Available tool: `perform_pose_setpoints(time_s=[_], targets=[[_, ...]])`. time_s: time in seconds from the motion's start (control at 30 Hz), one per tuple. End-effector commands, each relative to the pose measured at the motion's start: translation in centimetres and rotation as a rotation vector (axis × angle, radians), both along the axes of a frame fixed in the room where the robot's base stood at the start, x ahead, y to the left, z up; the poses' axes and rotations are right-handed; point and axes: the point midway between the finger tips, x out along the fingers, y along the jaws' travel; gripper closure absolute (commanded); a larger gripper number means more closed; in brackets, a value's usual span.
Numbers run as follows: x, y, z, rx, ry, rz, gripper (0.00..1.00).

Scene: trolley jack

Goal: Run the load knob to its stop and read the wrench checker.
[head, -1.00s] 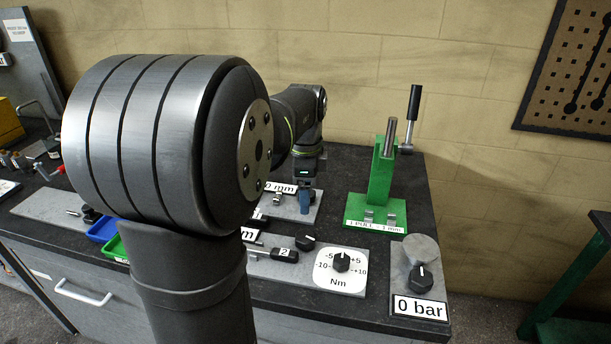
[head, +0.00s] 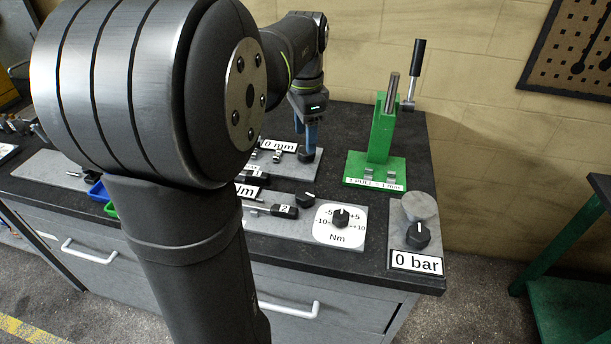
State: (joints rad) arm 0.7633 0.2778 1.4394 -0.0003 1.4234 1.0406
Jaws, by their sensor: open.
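My gripper (head: 305,135) points down with blue fingers, open, over a black knob (head: 307,155) on the grey plate marked "0 mm". The fingertips look just above or around that knob; contact cannot be told. In front lies a grey plate with a partly hidden "Nm" display (head: 246,191), a tool with a black end tagged "2" (head: 284,211) and a black knob (head: 306,201). Beside them is a white dial plate (head: 328,236) marked -10 to +10 Nm, its black knob (head: 341,217) pointing about straight up. Which knob sets the load is not labelled legibly.
A green jack (head: 381,140) with an upright lever (head: 415,75) stands behind right. A grey block with a knob (head: 418,235) reads "0 bar" (head: 416,262) at the front right corner. My large arm link hides the bench's left middle. Blue and green trays (head: 97,191) show at left.

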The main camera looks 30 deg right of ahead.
Motion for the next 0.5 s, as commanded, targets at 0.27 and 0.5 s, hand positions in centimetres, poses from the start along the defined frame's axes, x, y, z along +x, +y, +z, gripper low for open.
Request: perform_pose_setpoints(time_s=[0.27,0.5], targets=[[-0.04,0.01,-0.04,0.000,0.000,0.570,0.42],[-0.07,0.02,-0.07,0.000,0.001,1.070,0.42]])
